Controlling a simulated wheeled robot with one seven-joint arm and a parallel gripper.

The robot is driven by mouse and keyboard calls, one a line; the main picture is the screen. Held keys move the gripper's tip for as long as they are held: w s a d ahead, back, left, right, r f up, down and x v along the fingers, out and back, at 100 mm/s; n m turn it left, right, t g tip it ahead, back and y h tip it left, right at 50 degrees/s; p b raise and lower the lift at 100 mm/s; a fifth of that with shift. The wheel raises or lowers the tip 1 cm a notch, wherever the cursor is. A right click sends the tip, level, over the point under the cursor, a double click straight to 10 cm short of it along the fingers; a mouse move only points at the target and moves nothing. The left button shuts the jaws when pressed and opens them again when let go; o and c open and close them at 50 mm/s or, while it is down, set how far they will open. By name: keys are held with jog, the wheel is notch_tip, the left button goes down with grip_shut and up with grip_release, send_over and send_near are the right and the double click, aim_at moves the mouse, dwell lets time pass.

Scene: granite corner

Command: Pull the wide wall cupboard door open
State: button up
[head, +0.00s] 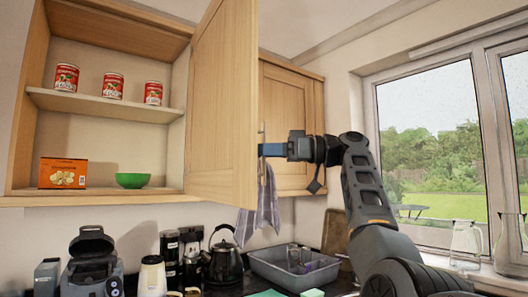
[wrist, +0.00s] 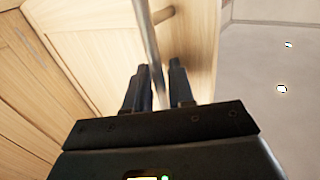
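The wide wall cupboard's wooden door (head: 222,100) stands well open, swung out from the shelves toward me. Its slim metal bar handle (head: 262,135) is on the door's outer side, near the free edge. My gripper (head: 270,150) is at the handle's lower part, reaching in from the right. In the wrist view, the handle (wrist: 150,45) runs between the two fingers of my gripper (wrist: 159,85). The fingers are close together around the bar and look shut on it. The exact finger contact is hard to see.
Inside the cupboard are several red cans (head: 113,86), an orange box (head: 63,173) and a green bowl (head: 132,180). A second cupboard (head: 290,105) is behind the door. A cloth (head: 262,208) hangs below my gripper. A kettle (head: 224,262) and grey basin (head: 290,272) stand on the counter.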

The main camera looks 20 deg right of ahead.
jog(key=shift+o, duration=0.3)
jog(key=shift+d, duration=0.1)
jog(key=b+v, duration=0.2)
jog(key=v, duration=0.5)
jog(key=shift+d, duration=0.3)
jog(key=shift+s, duration=0.15)
jog(key=shift+f, duration=0.1)
